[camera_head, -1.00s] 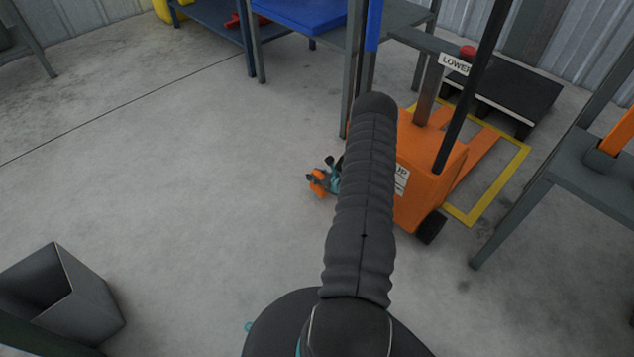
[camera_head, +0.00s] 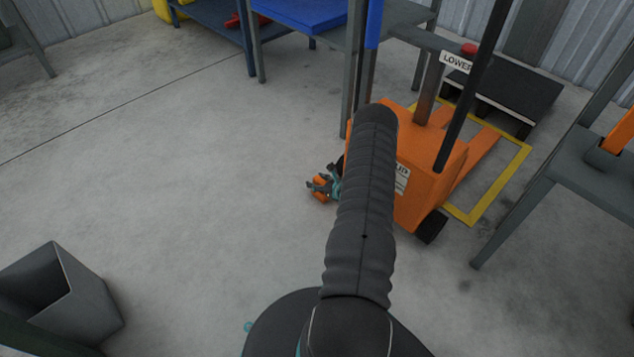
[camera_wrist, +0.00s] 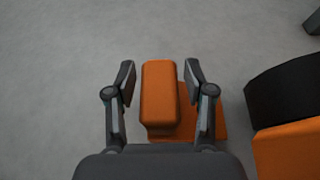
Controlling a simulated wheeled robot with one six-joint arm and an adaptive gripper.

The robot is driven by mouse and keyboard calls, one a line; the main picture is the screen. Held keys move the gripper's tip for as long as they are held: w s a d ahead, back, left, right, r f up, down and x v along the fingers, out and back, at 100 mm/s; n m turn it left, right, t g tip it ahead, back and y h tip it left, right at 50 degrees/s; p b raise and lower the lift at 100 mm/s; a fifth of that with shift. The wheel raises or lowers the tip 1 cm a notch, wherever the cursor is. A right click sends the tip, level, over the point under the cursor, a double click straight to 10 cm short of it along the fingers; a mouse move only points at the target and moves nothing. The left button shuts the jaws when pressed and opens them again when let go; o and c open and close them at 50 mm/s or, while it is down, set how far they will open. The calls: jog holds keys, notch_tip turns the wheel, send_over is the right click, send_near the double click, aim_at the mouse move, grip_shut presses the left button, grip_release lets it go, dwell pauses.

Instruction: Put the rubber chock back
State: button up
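The orange rubber chock (camera_wrist: 160,88) lies between the two fingers of my gripper (camera_wrist: 159,78) in the wrist view. It has a raised block and a wider, lower base towards the right. A narrow gap shows on each side of the block, so the fingers look open around it and apart from it. In the head view the chock (camera_head: 320,191) is small beside the orange lift truck, with my gripper (camera_head: 323,182) over it. My arm hides part of that spot. Whether the chock touches the floor is hard to tell.
The orange lift truck (camera_head: 428,180) stands close right, its black wheel (camera_wrist: 284,90) near my gripper in the wrist view. A yellow floor outline (camera_head: 497,185) lies behind it. A grey bin (camera_head: 60,295) stands lower left. The floor between is clear.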

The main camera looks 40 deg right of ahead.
jog(key=shift+r, duration=0.2)
jog(key=p+v, duration=0.1)
jog(key=v, duration=1.1)
